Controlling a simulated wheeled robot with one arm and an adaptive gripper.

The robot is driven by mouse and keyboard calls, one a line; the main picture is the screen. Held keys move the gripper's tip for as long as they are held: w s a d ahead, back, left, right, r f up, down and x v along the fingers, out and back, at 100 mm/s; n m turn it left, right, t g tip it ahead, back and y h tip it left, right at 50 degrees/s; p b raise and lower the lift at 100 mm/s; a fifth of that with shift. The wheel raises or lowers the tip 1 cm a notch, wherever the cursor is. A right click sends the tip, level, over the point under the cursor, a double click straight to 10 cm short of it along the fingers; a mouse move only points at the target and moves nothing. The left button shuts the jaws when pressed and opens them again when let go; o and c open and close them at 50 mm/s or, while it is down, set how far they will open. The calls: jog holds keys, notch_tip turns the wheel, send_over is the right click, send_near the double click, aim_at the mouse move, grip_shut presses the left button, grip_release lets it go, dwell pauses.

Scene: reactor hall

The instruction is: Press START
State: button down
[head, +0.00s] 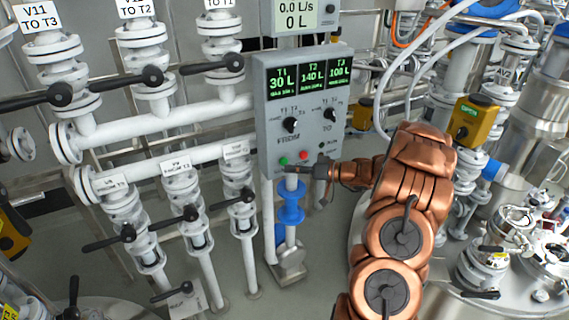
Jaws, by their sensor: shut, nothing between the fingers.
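The grey control box (262,130) hangs in the middle of the head view. Low on its face are a green button (283,161) and a red button (303,155). Their labels are too small to read, so I cannot tell from lettering which is START. My gripper (293,169) is shut and empty, reaching in from the right with its tip just below the two buttons in the picture. I cannot tell whether it touches the box. My copper arm comes up from below right. The screens above read T1 30 L, T2 140 L and T3 100 L.
The FROM knob (291,125) and TO knob (330,114) sit above the buttons. A flow display (297,14) reads 0.0 L/s and 0 L. White pipes with black-handled valves fill the left. A blue fitting (291,203) stands under the box. Steel vessels crowd the right.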

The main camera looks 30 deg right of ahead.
jog(key=shift+w+f+b, duration=0.1)
jog(key=shift+w+b, duration=0.25)
jog(key=shift+b, duration=0.55)
jog(key=shift+w+b, duration=0.55)
jog(key=shift+w, duration=0.05)
dwell(0.7)
jog(key=shift+s+b, duration=0.2)
jog(key=shift+b, duration=0.1)
jog(key=shift+s+b, duration=0.75)
jog(key=shift+b, duration=0.25)
